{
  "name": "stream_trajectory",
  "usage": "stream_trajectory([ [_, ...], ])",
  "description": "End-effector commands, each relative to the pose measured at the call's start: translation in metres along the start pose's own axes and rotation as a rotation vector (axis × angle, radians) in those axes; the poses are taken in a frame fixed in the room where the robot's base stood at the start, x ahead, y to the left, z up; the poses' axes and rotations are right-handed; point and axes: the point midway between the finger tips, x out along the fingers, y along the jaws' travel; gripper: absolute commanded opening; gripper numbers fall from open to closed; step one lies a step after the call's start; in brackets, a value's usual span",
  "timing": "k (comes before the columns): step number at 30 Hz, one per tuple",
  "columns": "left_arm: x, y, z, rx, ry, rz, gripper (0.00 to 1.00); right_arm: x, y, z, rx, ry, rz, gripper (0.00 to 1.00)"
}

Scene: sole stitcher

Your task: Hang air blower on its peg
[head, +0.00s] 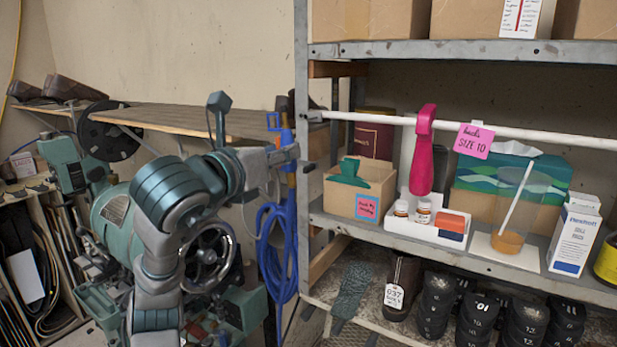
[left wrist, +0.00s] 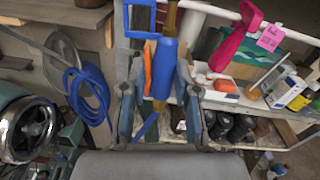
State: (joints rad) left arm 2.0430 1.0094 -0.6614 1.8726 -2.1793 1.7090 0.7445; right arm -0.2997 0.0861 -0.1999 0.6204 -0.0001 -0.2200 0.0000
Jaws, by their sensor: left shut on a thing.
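The air blower (head: 285,128) is a slim blue tool with a squared blue loop, upright just left of the shelf post in the head view. In the left wrist view the blower (left wrist: 162,72) has a blue body and a brass-coloured upper part. My left gripper (head: 287,154) is shut on it; its fingers (left wrist: 158,62) stand either side of the blue body. A blue coiled hose (head: 275,250) hangs below and also shows in the left wrist view (left wrist: 88,92). I cannot make out a peg for certain. My right gripper is not in view.
A metal shelf post (head: 302,130) stands close to the right of the held blower. A white rod (head: 390,119) crosses the shelf front with a pink tool (head: 422,165) hanging at it. Boxes and bottles fill the shelf. A wooden side shelf (head: 190,122) lies left.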

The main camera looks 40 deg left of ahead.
Motion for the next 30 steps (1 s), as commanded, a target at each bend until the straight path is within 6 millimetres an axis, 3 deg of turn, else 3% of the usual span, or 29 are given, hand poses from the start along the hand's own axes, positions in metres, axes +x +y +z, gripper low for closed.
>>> stream_trajectory([
  [5, 0.01, 0.002, 0.001, -0.001, 0.0, 0.005, 0.0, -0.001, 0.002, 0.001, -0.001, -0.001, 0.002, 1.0],
  [21, 0.071, -0.007, -0.004, 0.004, -0.003, 0.002, 0.0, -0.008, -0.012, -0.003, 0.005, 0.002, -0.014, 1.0],
  [30, 0.082, -0.001, -0.006, -0.001, -0.004, 0.003, 0.0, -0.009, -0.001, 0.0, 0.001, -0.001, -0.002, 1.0],
])
